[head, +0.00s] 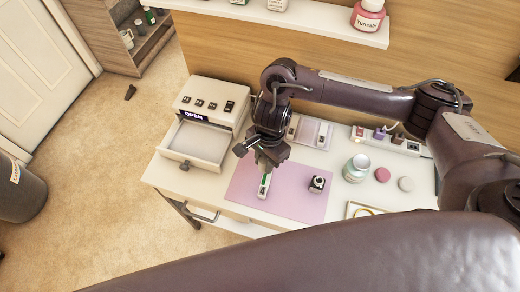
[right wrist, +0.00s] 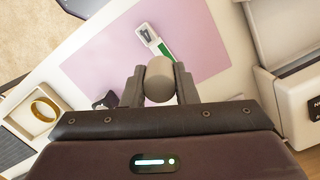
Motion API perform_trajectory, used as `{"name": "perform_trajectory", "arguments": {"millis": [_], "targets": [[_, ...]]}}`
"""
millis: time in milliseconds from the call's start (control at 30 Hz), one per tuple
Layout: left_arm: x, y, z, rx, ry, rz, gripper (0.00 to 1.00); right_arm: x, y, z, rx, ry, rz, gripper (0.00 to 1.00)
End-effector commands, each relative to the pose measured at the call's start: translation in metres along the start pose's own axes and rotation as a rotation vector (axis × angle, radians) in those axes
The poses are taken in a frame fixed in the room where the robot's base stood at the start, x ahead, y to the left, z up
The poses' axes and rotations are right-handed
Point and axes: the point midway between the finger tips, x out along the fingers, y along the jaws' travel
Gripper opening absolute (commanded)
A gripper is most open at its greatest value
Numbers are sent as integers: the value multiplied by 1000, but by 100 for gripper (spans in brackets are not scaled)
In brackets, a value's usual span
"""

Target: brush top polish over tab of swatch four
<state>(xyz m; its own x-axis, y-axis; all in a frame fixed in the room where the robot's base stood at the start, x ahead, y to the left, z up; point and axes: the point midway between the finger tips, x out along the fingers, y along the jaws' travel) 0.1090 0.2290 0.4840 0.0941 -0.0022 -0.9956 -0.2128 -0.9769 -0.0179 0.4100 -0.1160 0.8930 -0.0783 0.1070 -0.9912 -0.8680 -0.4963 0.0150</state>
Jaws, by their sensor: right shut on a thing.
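My right gripper (head: 268,160) is above the pink mat, shut on a grey rounded brush cap (right wrist: 159,80), which shows between the fingers in the right wrist view. The brush tip is hidden in that view. A white swatch (head: 265,187) with a green part lies on the mat just below the gripper. In the right wrist view the swatch (right wrist: 147,35) shows a dark 4 at its far end, and the cap hides its near end. I cannot tell whether the brush touches it. A small dark bottle (head: 317,185) stands on the mat right of the swatch. My left gripper is out of view.
The pink mat (head: 300,207) lies on a white table. A white unit with an open drawer (head: 193,143) stands left. A tray (head: 310,131) and a rack of bottles (head: 385,138) are behind. A jar (head: 356,168) and round pots (head: 382,175) stand right.

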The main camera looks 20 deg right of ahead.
Motion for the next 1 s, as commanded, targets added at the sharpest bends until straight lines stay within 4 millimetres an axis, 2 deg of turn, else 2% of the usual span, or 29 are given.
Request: {"name": "perform_trajectory", "arguments": {"millis": [67, 267, 800, 1000], "targets": [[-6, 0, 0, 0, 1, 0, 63, 0, 3, -1, 12, -6, 1, 0], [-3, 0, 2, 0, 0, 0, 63, 6, 4, -3, 17, -8, -2, 0], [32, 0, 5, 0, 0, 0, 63, 49, 3, -8, 16, -8, -2, 0], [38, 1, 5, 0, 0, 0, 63, 57, 3, -9, 16, -8, -2, 0]]}}
